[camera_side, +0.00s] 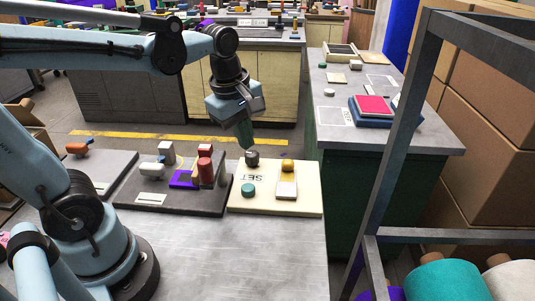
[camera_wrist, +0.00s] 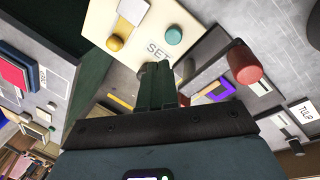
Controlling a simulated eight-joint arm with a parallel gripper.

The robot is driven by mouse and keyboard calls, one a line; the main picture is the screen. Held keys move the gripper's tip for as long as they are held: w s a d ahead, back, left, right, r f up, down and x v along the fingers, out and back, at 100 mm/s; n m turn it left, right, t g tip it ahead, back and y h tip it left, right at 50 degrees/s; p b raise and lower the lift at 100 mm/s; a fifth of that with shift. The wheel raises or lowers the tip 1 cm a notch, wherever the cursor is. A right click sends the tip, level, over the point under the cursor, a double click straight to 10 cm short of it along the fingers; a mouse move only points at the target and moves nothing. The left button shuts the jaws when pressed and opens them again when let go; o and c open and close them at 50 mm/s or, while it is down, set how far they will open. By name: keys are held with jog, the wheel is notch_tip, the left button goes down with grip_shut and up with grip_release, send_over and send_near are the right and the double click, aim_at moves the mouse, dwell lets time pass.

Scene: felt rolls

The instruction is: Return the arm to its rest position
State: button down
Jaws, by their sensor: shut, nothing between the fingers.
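My gripper (camera_side: 247,146) is shut and empty in the side view, its green fingers pointing down just above a dark knob (camera_side: 252,158). I cannot tell whether the fingertips touch that knob. The knob stands on a cream board (camera_side: 305,207) marked SET, with a teal knob (camera_side: 248,190), a yellow knob (camera_side: 287,165) and a pale block (camera_side: 286,190). In the wrist view my closed fingers (camera_wrist: 157,68) point toward the same cream board (camera_wrist: 98,22), and the dark knob is mostly hidden behind them.
A dark board (camera_side: 215,208) with a red cylinder (camera_side: 205,166) and a purple frame stands left of the cream board. A grey metal rack post (camera_side: 398,130) and felt rolls, one teal (camera_side: 450,281), are at right. The table front (camera_side: 235,260) is clear.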

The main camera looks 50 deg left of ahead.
jog(key=s+m+t, duration=0.1)
jog(key=m, duration=0.5)
jog(key=s+d+f+m+t, duration=0.1)
jog(key=m+t, duration=0.1)
jog(key=m, duration=0.4)
jog(key=f+m+t, duration=0.1)
jog(key=m, duration=0.5)
jog(key=shift+s+d+t, duration=0.15)
jog(key=shift+s+t, duration=0.25)
